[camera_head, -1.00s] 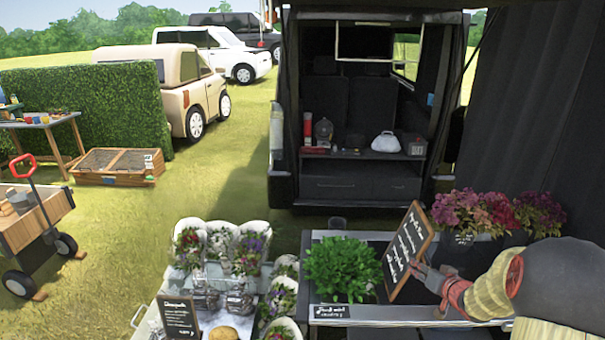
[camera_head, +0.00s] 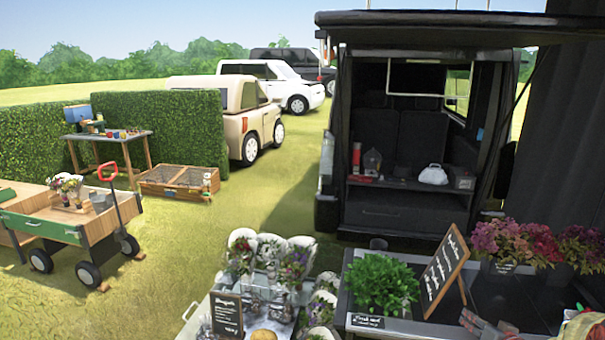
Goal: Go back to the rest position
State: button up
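A leafy green plant (camera_head: 381,284) stands left of the sign, and potted purple and red flowers (camera_head: 505,243) stand right. Bouquets (camera_head: 268,258) and a small chalkboard (camera_head: 227,314) fill the stand at left. An open van (camera_head: 405,130) is behind. Grass at left holds a wooden cart (camera_head: 78,230).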

jog(key=s+d+f+g+h, duration=0.2)
jog(key=s+d+f+g, duration=0.2)
jog(key=s+f, duration=0.35)
jog(key=s+a+r+g+h, duration=0.15)
jog(key=s+g, duration=0.25)
jog(key=s, duration=0.5)
jog(key=s+a+r+n+y, duration=0.1)
jog(key=s+a+r, duration=0.4)
jog(key=a, duration=0.6)
jog(key=s+a+r+n+y, duration=0.2)
jog(key=s+a+r, duration=0.3)
jog(key=a+r, duration=0.4)
jog(key=s+a+r+n+t+y, duration=0.1)
jog(key=s+a+r, duration=0.5)
jog(key=a, duration=0.9)
jog(key=shift+r+n+y, duration=0.4)
jog(key=shift+r+y, duration=0.05)
jog(key=shift+r, duration=0.35)
jog(key=shift+s, duration=0.1)
